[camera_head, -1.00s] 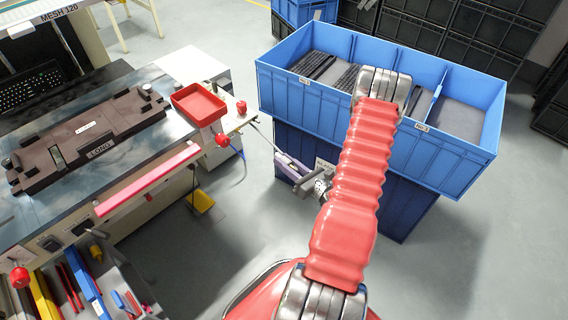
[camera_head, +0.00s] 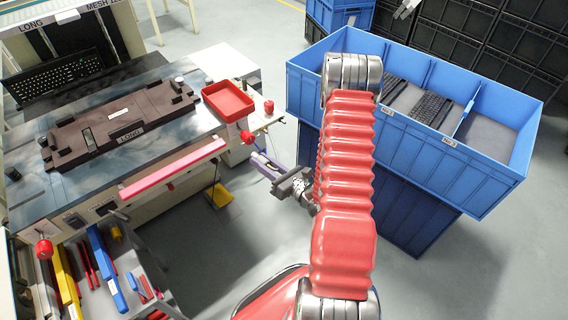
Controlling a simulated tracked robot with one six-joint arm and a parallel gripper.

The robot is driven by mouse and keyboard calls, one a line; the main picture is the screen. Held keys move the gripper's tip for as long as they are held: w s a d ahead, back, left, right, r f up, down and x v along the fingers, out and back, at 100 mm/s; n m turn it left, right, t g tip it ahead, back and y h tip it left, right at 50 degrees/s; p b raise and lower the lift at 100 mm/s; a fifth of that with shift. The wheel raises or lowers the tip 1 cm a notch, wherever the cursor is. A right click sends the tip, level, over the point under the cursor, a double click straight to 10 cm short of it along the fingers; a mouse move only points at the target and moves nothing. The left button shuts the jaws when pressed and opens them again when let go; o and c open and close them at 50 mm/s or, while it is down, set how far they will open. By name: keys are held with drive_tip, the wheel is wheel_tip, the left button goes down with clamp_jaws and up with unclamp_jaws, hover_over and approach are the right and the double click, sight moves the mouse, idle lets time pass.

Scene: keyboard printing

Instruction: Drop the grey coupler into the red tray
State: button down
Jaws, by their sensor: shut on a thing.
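The red tray (camera_head: 229,116) is a shallow open box at the right end of the workbench, and its visible floor looks empty. My gripper (camera_head: 261,163) is in the middle of the view, beyond the red ribbed sleeve of my arm. It hangs over the floor gap to the right of the bench, lower right of the tray and apart from it. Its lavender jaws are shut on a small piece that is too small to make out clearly. I see the grey coupler nowhere else in view.
A black fixture marked LONG (camera_head: 125,121) lies on the workbench. A red bar (camera_head: 173,167) and red knob (camera_head: 246,136) line the front edge. A blue divided bin (camera_head: 450,155) with keyboards stands right. A tool bin (camera_head: 125,275) is at lower left.

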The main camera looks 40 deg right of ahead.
drive_tip(key=w+a+r+n+g+y, duration=0.1)
drive_tip(key=a+r+y, duration=0.1)
drive_tip(key=a, duration=0.7)
drive_tip(key=w+a+r+n+y, duration=0.2)
drive_tip(key=a+y, duration=0.1)
drive_tip(key=a, duration=0.6)
drive_tip(key=shift+w+n+g, duration=0.3)
drive_tip(key=shift+g, duration=0.1)
drive_tip(key=shift+a, duration=0.15)
